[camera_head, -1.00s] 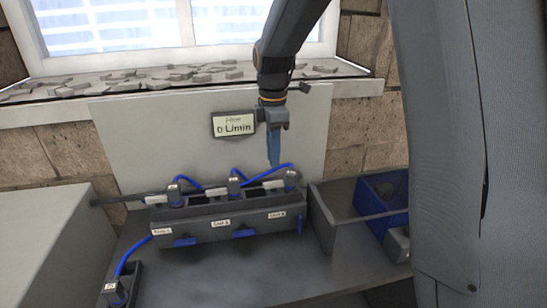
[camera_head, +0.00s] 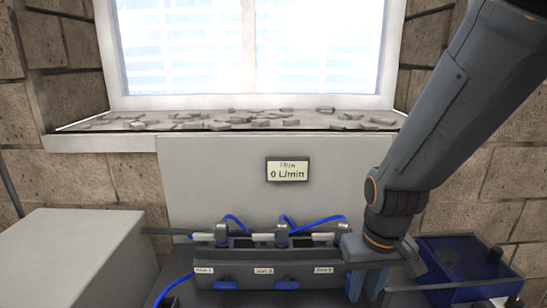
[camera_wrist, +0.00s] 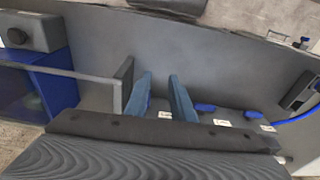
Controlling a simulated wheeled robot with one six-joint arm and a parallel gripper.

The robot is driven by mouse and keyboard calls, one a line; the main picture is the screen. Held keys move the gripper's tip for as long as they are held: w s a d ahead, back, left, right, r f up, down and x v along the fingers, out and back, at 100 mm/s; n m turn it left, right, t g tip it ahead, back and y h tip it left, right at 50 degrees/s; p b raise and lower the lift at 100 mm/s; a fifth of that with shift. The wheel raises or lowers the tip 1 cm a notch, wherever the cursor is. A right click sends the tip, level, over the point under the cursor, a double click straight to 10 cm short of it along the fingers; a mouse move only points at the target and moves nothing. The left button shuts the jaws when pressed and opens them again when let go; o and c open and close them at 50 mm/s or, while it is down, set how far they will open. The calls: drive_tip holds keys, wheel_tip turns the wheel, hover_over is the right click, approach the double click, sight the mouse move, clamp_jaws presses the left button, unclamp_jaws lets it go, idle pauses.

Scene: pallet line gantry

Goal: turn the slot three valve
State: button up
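The grey valve block (camera_head: 235,270) stands on the bench, with three labelled slots. The slot three label (camera_head: 323,270) is at its right end. Two blue valve handles (camera_head: 226,284) (camera_head: 286,284) lie level under the slot one and two labels. The slot three handle is hidden behind my gripper (camera_head: 364,284) in the head view. My gripper's blue fingers are apart at the block's right end. In the wrist view my gripper (camera_wrist: 162,98) is open, with the slot three label (camera_wrist: 165,115) between its fingers. I cannot tell whether the fingers straddle the handle.
The flow display (camera_head: 288,169) reads 0 L/min on the back panel. Blue hoses (camera_head: 315,220) run along the block's top. A blue bin (camera_head: 455,262) stands to the right of my gripper. A large grey box (camera_head: 80,255) stands at the left.

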drive_tip(key=shift+o, duration=0.2)
drive_tip(key=shift+s+d+f, duration=0.15)
drive_tip(key=shift+s, duration=0.1)
drive_tip(key=g+b, duration=0.1)
hover_over(349, 275)
wheel_tip(349, 275, down, 2)
drive_tip(key=shift+s+f, duration=0.1)
drive_tip(key=shift+f, duration=0.1)
drive_tip(key=shift+f+p, duration=0.8)
drive_tip(key=shift+f, duration=3.1)
clamp_jaws()
